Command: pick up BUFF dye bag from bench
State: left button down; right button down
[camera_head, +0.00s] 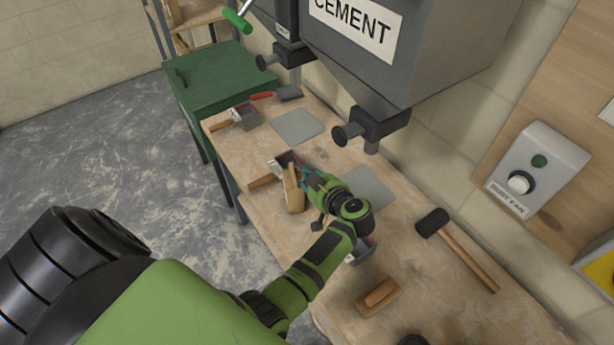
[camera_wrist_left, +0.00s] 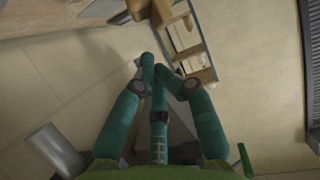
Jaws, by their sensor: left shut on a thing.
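My left gripper (camera_head: 308,181) reaches over the bench (camera_head: 328,262) from the near side, its teal fingers closed. A small tan thing (camera_head: 294,198), whose colour fits the BUFF dye bag, is at the fingertips; no label can be read on it. In the left wrist view the teal fingers (camera_wrist_left: 158,68) come together at their tips, and what they hold is mostly hidden there. My right gripper is in neither view.
A scoop (camera_head: 288,160) is just beyond the fingers, and another scoop (camera_head: 243,117) is farther back. A mallet (camera_head: 461,252) and a wooden float (camera_head: 378,297) lie on the bench. The CEMENT hopper (camera_head: 400,75) overhangs it. Grey plates (camera_head: 298,126) lie flat.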

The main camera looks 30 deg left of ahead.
pick_arm(q)
jog(key=c, duration=1.3)
grip_release()
jog(key=shift+w+a, duration=0.1)
jog(key=shift+c, duration=0.2)
jog(key=o, duration=0.9)
jog(key=shift+o, duration=0.2)
